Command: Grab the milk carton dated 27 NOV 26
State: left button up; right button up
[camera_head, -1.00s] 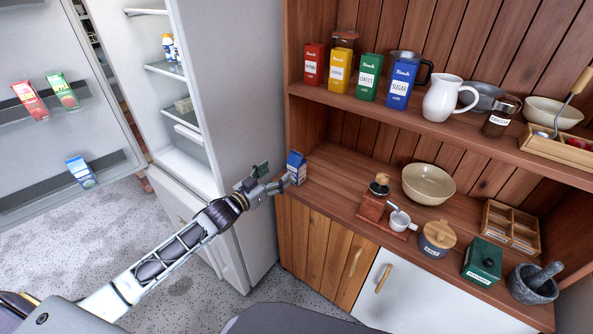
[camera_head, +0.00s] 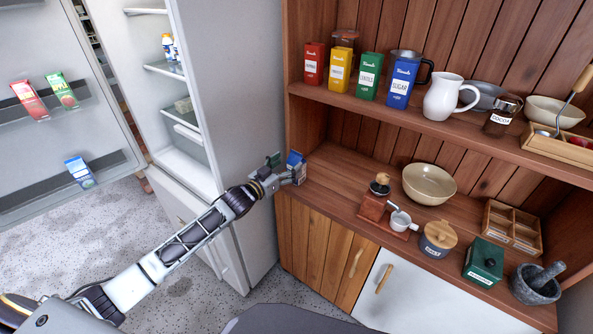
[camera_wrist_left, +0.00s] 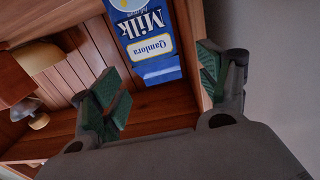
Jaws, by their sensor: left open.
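A blue and white milk carton (camera_head: 296,160) stands at the left end of the wooden counter, partly hidden by my left gripper (camera_head: 287,169). The left wrist view shows the carton (camera_wrist_left: 148,38) upside down, with "Milk" and "Qamlora" on its blue face. No date is readable on it. My left gripper (camera_wrist_left: 158,84) is open, its green-padded fingers spread to either side of the carton's near end in that view. I cannot tell whether they touch it. A second blue and white carton (camera_head: 80,172) stands in the open fridge door's lower rack. My right gripper is not in view.
The fridge (camera_head: 235,110) stands close left of the counter (camera_head: 335,178). A coffee grinder (camera_head: 377,201), a beige bowl (camera_head: 429,184) and a lidded jar (camera_head: 438,239) stand further right. A shelf (camera_head: 430,121) with several coloured packages runs above. The counter just right of the carton is clear.

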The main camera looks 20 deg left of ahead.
aim_at(293, 162)
pick_arm(q)
jog(key=shift+w, duration=0.1)
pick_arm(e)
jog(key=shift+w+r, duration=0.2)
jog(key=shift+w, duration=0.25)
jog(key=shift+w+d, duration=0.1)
pick_arm(q)
jog(key=shift+w+d, duration=0.2)
jog(key=shift+w, duration=0.15)
jog(key=shift+w+d+f, duration=0.15)
jog(key=shift+w+d, duration=0.15)
jog(key=shift+w, duration=0.25)
jog(key=shift+b+x, duration=0.3)
jog(key=shift+x, duration=0.6)
jog(key=shift+w+d+f, duration=0.1)
jog(key=shift+w+d, duration=0.05)
jog(key=shift+w, duration=0.3)
jog(key=shift+w+d, duration=0.1)
jog(key=shift+w, duration=0.05)
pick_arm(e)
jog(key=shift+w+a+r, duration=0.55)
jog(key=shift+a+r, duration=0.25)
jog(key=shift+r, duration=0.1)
